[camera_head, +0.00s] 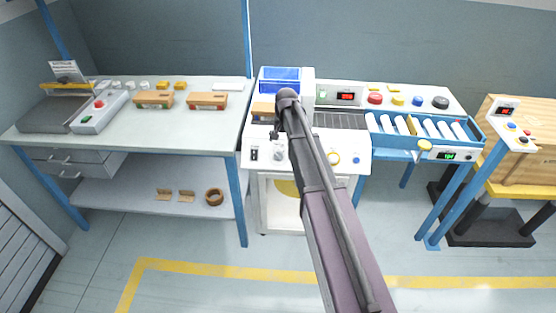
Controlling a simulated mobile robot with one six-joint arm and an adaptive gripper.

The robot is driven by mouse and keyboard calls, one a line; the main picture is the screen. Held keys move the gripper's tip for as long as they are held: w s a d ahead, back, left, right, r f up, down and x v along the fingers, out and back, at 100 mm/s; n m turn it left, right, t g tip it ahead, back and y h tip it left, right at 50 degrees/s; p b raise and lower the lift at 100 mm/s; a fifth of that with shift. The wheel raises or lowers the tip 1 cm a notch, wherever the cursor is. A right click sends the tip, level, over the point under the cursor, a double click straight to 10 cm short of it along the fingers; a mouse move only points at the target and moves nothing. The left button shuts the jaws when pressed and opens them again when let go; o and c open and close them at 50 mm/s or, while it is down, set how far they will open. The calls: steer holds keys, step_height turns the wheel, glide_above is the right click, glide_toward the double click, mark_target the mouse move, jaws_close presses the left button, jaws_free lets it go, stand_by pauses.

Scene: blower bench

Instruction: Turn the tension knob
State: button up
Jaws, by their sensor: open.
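No knob carries a readable tension label, so I cannot tell which one is the tension knob. A yellow round knob (425,145) sits at the front of the roller conveyor, beside a small green display (449,155). A black round knob or button (440,102) is on the back panel.
The roller conveyor (365,121) runs right from the white machine (262,196). Red (375,98), yellow (398,100) and blue (416,100) buttons stand behind it. A table (150,135) is at left, a wooden crate (535,160) at right. The floor in front is clear.

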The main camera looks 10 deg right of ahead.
mark_target(278, 154)
steer(key=shift+w+a+f+b, duration=0.1)
steer(key=shift+a+f+b, duration=0.1)
steer(key=shift+f+b, duration=1.7)
steer(key=shift+w+a+f+b, duration=0.1)
steer(key=shift+a+f+b, duration=0.1)
steer(key=shift+f+b, duration=1.7)
steer(key=shift+f, duration=0.15)
steer(key=c, duration=1.1)
